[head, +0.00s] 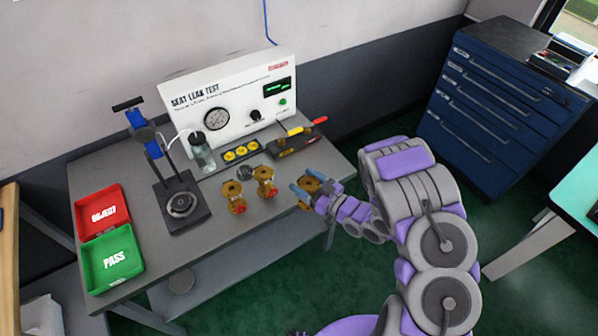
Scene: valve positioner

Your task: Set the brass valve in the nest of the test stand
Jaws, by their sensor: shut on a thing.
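A brass valve (312,184) is between the blue-tipped fingers of my gripper (306,190), at the right front part of the grey bench. The gripper is shut on it, and the fingers hide part of it. I cannot tell whether this valve touches the bench top. Two more brass valves with red parts, a left one (233,197) and a right one (265,181), stand upright to the left of my gripper. The test stand (164,190) has a black base, a post and a blue clamp (143,133). Its round nest (182,204) looks empty.
A white seat leak test box (232,100) stands at the back, with a clear bottle (201,152) before it. A red reject bin (102,212) and green pass bin (112,257) sit at left. A tool holder (297,143) is at back right. Bench space lies before the nest.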

